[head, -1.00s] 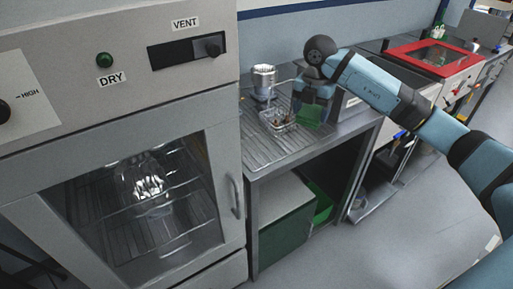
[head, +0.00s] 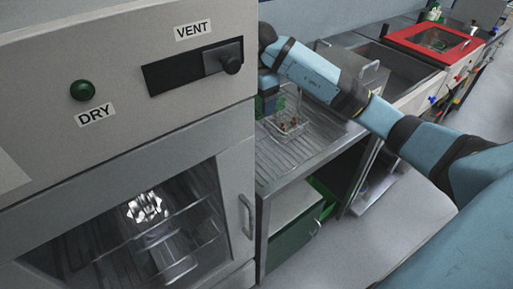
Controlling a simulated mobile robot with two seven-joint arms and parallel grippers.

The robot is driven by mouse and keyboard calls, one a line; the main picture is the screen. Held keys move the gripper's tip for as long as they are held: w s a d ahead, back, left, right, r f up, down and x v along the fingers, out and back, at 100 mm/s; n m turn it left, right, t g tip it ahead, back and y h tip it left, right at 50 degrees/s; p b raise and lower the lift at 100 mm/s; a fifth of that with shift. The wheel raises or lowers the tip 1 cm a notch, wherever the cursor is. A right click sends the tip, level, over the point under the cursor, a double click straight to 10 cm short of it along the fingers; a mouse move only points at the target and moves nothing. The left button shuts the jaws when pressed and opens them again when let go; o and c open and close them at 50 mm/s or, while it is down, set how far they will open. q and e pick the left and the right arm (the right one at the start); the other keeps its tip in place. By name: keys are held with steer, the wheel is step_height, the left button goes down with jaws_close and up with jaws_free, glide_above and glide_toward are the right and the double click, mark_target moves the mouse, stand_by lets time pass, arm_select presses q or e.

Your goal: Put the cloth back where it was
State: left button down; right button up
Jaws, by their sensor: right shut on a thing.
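The green cloth (head: 286,99) shows only in part, behind and beside the wire basket, at my right gripper. My right gripper (head: 268,100) is at the left end of the ribbed metal drainer, beside the drying oven's edge, and is shut on the cloth. Its fingertips are small and partly hidden by its own body. The wire basket (head: 288,127) holds small brown items and stands just right of the gripper on the drainer (head: 300,149). My left gripper is not in view.
The drying oven (head: 120,130) fills the left, its glass door shut, with bright glassware on a rack inside. A metal box (head: 365,72) stands behind my right arm. A red-framed lidded unit (head: 435,42) stands farther back. The floor at right is clear.

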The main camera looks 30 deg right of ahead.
step_height(320, 180, down, 7)
steer(key=s, duration=0.1)
steer(key=p, duration=0.1)
glide_above(260, 159)
step_height(260, 159, down, 7)
steer(key=shift+r, duration=0.15)
step_height(260, 159, down, 5)
steer(key=shift+f, duration=0.1)
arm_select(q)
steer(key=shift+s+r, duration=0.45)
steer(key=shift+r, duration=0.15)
arm_select(e)
steer(key=shift+f, duration=0.1)
steer(key=o, duration=0.8)
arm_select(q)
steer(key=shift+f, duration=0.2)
arm_select(e)
steer(key=shift+o, duration=0.2)
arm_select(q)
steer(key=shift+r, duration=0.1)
